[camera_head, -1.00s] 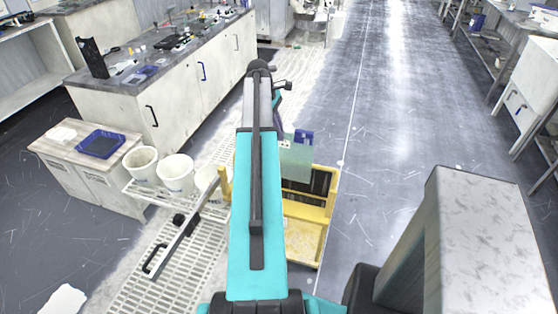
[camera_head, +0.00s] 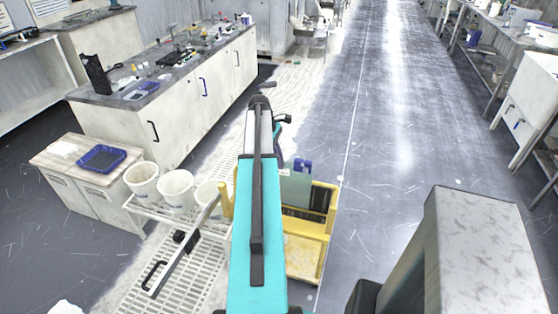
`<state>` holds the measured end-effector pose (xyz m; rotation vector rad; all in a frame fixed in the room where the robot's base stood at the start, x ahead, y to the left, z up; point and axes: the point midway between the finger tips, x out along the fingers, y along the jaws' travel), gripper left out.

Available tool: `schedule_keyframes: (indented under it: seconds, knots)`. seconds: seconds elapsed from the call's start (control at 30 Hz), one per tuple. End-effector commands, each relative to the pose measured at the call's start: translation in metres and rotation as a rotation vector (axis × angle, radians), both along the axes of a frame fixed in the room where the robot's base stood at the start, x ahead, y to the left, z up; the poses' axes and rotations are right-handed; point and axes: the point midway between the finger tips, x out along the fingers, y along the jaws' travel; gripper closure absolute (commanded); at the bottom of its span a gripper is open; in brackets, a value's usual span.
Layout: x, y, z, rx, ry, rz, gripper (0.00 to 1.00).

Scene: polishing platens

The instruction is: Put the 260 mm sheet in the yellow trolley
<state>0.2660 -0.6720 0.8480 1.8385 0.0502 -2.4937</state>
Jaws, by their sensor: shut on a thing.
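The yellow trolley (camera_head: 305,262) stands on the floor just beyond my arm, with an upright yellow frame and dark slots at its back. A pale green-grey sheet (camera_head: 296,190) is upright at the left part of that frame. Its lower edge is low against the frame, but I cannot tell whether it rests in a slot. My gripper (camera_head: 301,167), small and blue, is shut on the sheet's top edge. My teal arm hides the trolley's left part. No size mark on the sheet is readable.
White buckets (camera_head: 175,188) stand on a rack left of my arm, beside a low cabinet with a blue tray (camera_head: 101,159). A long bench (camera_head: 190,95) with small items is behind them. The floor aisle right of the trolley is clear.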

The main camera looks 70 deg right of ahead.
Motion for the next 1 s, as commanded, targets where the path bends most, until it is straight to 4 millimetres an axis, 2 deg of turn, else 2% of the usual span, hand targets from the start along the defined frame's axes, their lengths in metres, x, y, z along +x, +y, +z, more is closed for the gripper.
schedule_keyframes:
  seconds: [0.17, 0.6, 1.0]
  knots:
    - [0.0, 0.0, -0.002, -0.001, 0.002, 0.0, 1.0]
    - [0.001, 0.0, -0.033, -0.001, 0.002, 0.001, 1.0]
    - [0.002, 0.0, -0.036, -0.002, 0.001, 0.004, 1.0]
